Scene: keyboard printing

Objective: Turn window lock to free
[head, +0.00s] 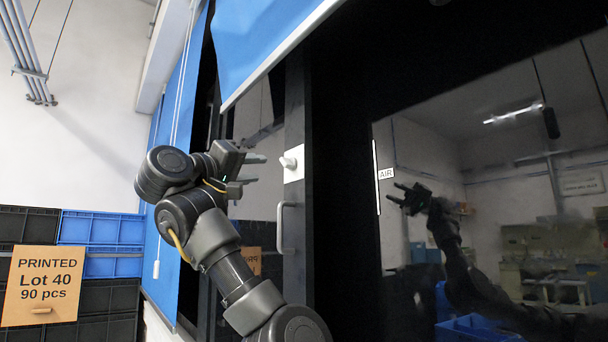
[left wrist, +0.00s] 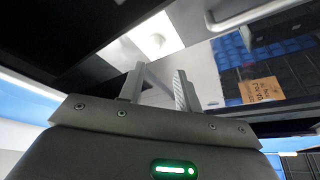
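The window lock (head: 292,163) is a white plate with a small rounded white knob, on the dark upright window frame (head: 298,110) in the head view. In the left wrist view the lock (left wrist: 153,43) shows beyond the fingertips, up and slightly left. My left gripper (head: 257,170) is just left of the lock in the head view. Its two fingers are spread and point toward the knob, with a visible gap and nothing between them. The fingers also show apart in the left wrist view (left wrist: 160,80). My right gripper is not in view.
A pale bar handle (head: 282,228) sits below the lock on the window. A blue blind (head: 265,40) hangs above. Dark glass with an AIR label (head: 386,174) and reflections lies right.

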